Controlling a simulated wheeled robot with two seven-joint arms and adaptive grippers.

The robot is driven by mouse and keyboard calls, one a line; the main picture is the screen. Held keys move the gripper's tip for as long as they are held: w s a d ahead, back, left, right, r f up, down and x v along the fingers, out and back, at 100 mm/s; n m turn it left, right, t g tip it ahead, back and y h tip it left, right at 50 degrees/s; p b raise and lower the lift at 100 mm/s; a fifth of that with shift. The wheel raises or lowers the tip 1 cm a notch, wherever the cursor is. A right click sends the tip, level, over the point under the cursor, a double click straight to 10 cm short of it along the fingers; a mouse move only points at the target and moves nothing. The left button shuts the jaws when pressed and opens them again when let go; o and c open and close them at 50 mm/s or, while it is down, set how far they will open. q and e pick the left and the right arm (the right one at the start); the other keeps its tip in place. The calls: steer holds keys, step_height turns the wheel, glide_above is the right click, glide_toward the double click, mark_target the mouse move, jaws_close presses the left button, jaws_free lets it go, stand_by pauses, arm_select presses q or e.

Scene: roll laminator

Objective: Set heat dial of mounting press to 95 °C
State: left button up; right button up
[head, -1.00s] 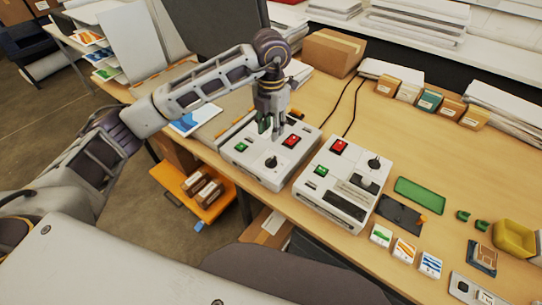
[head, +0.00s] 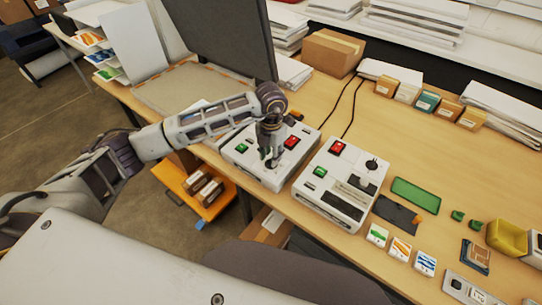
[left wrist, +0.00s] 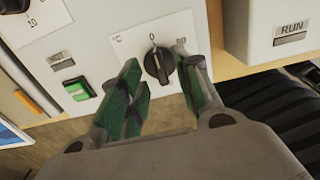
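The left white control box (head: 250,172) on the wooden table carries a black heat dial. In the left wrist view the dial (left wrist: 157,63) sits on a white plate marked °C, its grip bar roughly upright; the exact setting is too small to read. My left gripper (head: 270,160) is right over this dial in the head view and partly hides it. In the left wrist view its green-padded fingers (left wrist: 160,68) are apart, one on each side of the dial, with a visible gap to the knob. My right gripper is in neither view.
The left box also has a green switch (head: 241,148) and a red switch (head: 291,142). A second white box (head: 320,200) with a black knob stands close on the right. A dark monitor-like panel (head: 225,40) rises behind. Small cards and a green tray (head: 415,195) lie further right.

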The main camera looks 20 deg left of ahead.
arm_select(q)
steer(key=shift+f, duration=0.95)
jaws_close()
